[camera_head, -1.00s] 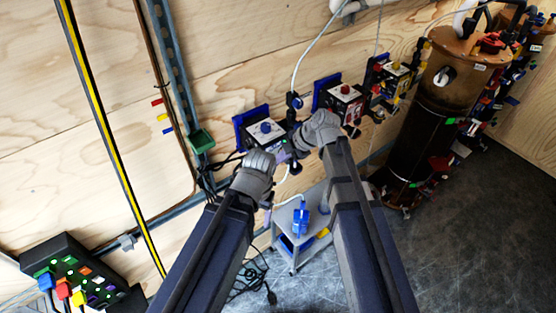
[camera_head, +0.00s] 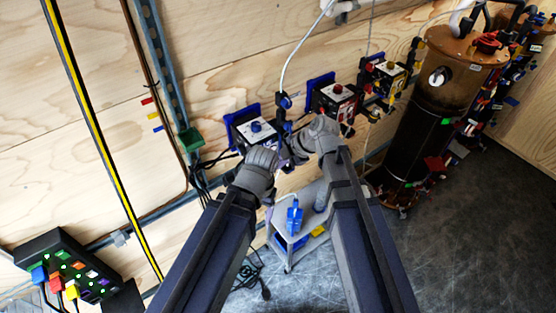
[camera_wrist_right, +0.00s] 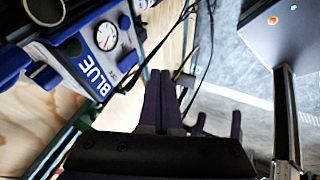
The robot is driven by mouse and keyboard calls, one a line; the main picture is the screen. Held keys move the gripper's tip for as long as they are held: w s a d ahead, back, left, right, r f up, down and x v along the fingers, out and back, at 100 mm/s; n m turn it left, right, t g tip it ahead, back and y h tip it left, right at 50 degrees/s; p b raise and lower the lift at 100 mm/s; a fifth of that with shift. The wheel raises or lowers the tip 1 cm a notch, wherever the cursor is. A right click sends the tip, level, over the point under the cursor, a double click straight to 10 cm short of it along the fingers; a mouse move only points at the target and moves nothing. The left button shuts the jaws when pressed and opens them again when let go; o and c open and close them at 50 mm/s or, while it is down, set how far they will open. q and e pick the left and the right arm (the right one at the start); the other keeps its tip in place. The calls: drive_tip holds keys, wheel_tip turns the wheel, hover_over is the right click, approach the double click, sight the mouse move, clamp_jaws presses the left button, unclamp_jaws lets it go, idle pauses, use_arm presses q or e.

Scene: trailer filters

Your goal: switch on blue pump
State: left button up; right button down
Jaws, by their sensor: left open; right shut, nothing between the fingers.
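The blue pump is a white-faced box (camera_head: 257,133) with a blue knob on a blue wall plate, left of centre in the head view. In the right wrist view, the pump (camera_wrist_right: 92,50) shows close up at the upper left, with a round gauge and the word BLUE. My left gripper (camera_head: 284,163) is open, just below and right of the pump. My right gripper (camera_head: 294,146) is beside the pump's right side, small and partly hidden by its wrist. In its own wrist view, the right gripper (camera_wrist_right: 160,76) is shut and empty, apart from the pump in the picture.
A red-knobbed box (camera_head: 336,98) and a yellow box (camera_head: 388,76) are mounted further right. A tall brown tank (camera_head: 440,110) stands at right. A small grey cart (camera_head: 282,247) stands below my grippers. A black button panel (camera_head: 70,262) is at lower left.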

use_arm(q)
wheel_tip(320, 180, up, 8)
drive_tip(key=p, duration=0.7)
use_arm(e)
drive_tip(key=v, duration=0.9)
drive_tip(key=shift+d+r, duration=0.2)
drive_tip(key=shift+r, duration=0.15)
use_arm(q)
drive_tip(key=shift+a, duration=0.15)
